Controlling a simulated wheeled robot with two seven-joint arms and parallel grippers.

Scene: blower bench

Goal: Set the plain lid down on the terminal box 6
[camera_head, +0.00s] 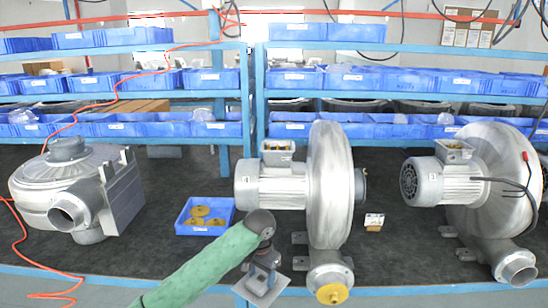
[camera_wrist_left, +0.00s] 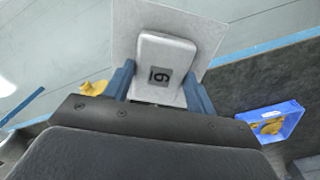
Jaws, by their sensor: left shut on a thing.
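My left gripper (camera_head: 264,264) is shut on a grey lid (camera_head: 262,286) low in the head view, in front of the middle blower. In the left wrist view the lid (camera_wrist_left: 166,60) is a flat square plate with a raised grey block between my blue fingers. A dark mark on the block reads as a 6 or a 9. One open terminal box (camera_head: 278,150) sits on the middle blower's motor, and another (camera_head: 452,150) on the right blower's motor. Brass-coloured parts show inside both. I cannot read which is box 6. The lid is apart from both. My right gripper is not in view.
The middle blower (camera_head: 331,180) stands just beyond my gripper, with a yellow outlet cap (camera_head: 332,293). A blue tray (camera_head: 205,231) of yellow discs lies left of it. A grey blower (camera_head: 80,190) stands far left. Shelves of blue bins line the back.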

